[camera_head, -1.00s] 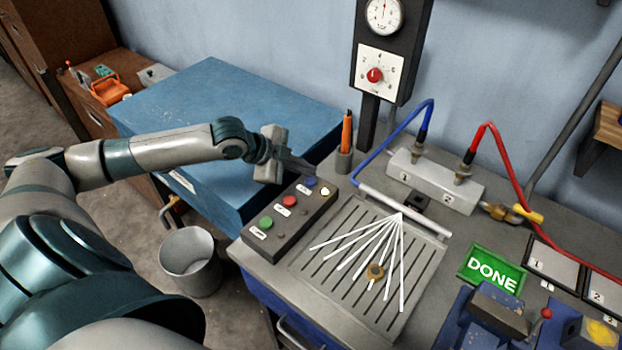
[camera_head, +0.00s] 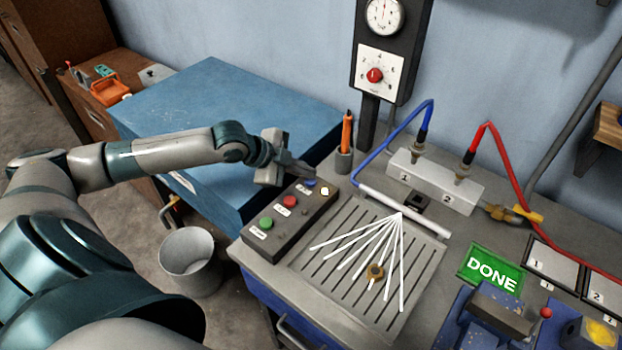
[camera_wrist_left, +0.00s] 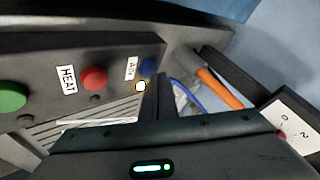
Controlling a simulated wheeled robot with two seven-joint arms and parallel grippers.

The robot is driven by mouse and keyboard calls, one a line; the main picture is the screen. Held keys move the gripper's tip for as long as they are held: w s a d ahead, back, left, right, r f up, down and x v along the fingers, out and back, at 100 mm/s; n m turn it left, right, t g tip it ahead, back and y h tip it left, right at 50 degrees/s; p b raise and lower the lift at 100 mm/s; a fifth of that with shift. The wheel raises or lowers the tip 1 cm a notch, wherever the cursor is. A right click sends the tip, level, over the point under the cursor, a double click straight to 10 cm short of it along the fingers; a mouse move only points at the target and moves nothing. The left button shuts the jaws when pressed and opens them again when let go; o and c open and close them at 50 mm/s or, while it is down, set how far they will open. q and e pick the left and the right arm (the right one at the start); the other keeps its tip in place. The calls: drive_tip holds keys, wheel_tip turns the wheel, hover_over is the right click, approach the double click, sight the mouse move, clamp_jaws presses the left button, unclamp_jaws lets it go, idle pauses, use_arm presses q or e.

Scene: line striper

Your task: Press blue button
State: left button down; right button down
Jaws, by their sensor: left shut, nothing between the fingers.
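The blue button (camera_head: 309,183) is at the far end of a dark sloped control box (camera_head: 275,232) on the bench. The left wrist view shows it too (camera_wrist_left: 149,68), beside a small white label. My left gripper (camera_head: 308,168) is shut and empty, its fingertips just above and behind the blue button in the head view. In the left wrist view the closed fingers (camera_wrist_left: 160,92) stand just right of the button. I cannot tell whether they touch it. My right gripper is not in view.
A red button (camera_head: 290,202), a green button (camera_head: 266,223) and a lit white lamp (camera_head: 325,191) share the box. An orange pen in a grey cup (camera_head: 344,160) stands just behind. A slotted plate (camera_head: 327,260) with white strips lies to the right, near a green DONE sign (camera_head: 492,269).

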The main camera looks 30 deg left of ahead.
sight(306, 182)
use_arm(q)
drive_tip(key=shift+f, duration=0.45)
idle(0.5)
drive_tip(key=shift+r+p, duration=0.9)
drive_tip(key=shift+p, duration=0.05)
wheel_tip(306, 182, up, 6)
drive_tip(key=p, duration=0.6)
drive_tip(key=shift+s+f, duration=0.1)
drive_tip(key=shift+s, duration=0.05)
idle(0.6)
